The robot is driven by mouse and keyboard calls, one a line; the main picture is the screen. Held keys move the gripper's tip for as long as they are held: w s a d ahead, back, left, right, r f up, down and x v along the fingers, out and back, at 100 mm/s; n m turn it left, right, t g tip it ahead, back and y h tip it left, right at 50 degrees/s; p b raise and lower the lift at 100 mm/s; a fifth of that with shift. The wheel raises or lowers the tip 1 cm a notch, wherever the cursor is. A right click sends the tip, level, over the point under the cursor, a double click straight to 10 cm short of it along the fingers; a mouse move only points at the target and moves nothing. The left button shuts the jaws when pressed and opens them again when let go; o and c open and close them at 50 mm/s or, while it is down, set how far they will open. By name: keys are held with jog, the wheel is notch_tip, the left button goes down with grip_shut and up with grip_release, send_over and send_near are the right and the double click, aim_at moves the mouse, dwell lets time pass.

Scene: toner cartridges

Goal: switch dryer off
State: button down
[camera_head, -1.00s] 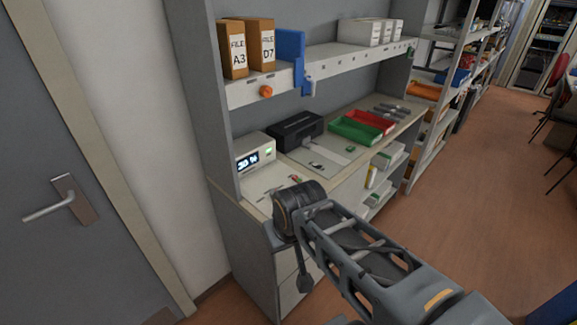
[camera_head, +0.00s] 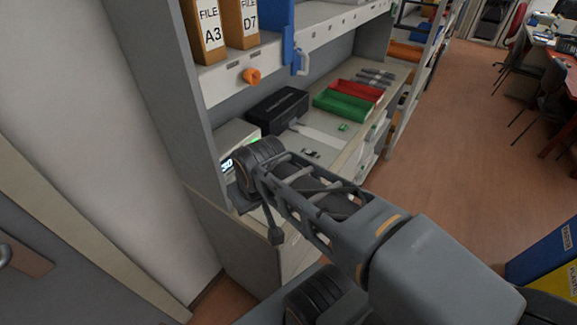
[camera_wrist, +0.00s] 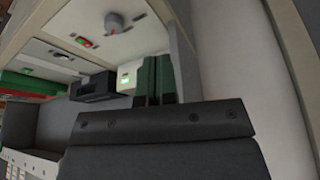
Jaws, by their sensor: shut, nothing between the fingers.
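A white box (camera_head: 236,133) with a lit display stands at the left end of the worktop, mostly hidden by my wrist in the head view. The wrist view, upside down, shows this white box (camera_wrist: 128,70) with a green light. No label says which thing is the dryer. A panel on the worktop carries a grey knob (camera_wrist: 114,22), a red-and-green switch (camera_wrist: 83,41) and a green-lit switch (camera_wrist: 61,57). My gripper (camera_wrist: 158,72) is shut and empty, its dark green fingers side by side. They overlap the white box's edge in that view; contact cannot be told. The head view hides the fingertips.
A black box (camera_head: 277,110) stands beside the white box. Green (camera_head: 344,105) and red (camera_head: 358,90) trays lie farther right. A grey side wall bounds the left.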

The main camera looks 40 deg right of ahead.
jog(key=w+d+f+n+g+b, duration=0.1)
jog(key=w+d+n+b, duration=0.4)
jog(key=d+n, duration=0.5)
jog(key=w+d+f+n+g+b, duration=0.1)
jog(key=w+d+n+b, duration=0.5)
jog(key=w+d+n, duration=0.3)
jog(key=shift+w+d+f+n+g+b, duration=0.35)
jog(key=shift+d+n, duration=0.95)
jog(key=shift+d, duration=0.7)
jog(key=f, duration=0.4)
jog(key=w+f+b, duration=0.1)
jog(key=f, duration=0.8)
jog(key=shift+w+a+f, duration=0.3)
jog(key=shift+f, duration=0.05)
